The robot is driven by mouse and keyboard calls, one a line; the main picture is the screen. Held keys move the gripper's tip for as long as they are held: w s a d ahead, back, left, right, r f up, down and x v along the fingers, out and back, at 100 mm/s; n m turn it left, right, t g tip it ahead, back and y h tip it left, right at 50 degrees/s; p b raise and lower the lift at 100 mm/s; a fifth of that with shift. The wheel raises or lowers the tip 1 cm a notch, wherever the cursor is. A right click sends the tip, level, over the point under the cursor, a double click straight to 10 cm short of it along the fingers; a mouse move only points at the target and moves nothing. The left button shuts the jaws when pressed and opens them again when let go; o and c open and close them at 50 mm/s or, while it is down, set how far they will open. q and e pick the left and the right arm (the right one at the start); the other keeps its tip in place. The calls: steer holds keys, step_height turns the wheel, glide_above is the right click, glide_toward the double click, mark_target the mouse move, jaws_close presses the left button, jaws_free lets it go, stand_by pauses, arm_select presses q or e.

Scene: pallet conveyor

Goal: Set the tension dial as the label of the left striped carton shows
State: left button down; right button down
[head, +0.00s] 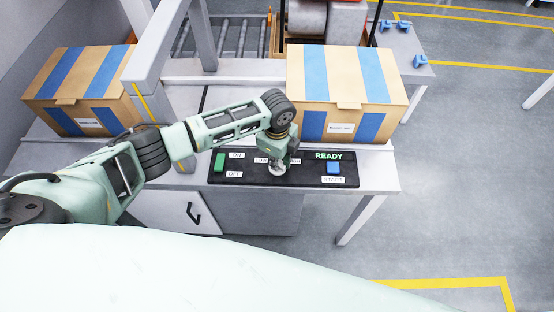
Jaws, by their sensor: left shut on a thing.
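The left striped carton (98,87) is brown with blue stripes and stands at the left of the bench. Its white label (88,123) faces me, but its print is too small to read. A black control panel (316,181) lies at the bench's front edge. The tension dial (277,170) is a small pale knob in the middle of the panel, mostly hidden under my left gripper. My left gripper (279,162) points down and is shut on the dial. The dial's setting cannot be read. My right gripper is not in view.
A second striped carton (345,88) stands on the bench behind the panel. The panel holds a green switch (219,162) between ON and OFF labels, a blue START button (333,168) and a READY sign. A grey post (150,80) stands between the cartons. Rollers lie behind.

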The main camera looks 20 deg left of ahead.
arm_select(q)
steer(key=c, duration=1.8)
jaws_free()
steer(key=shift+r, duration=0.1)
step_height(320, 180, up, 12)
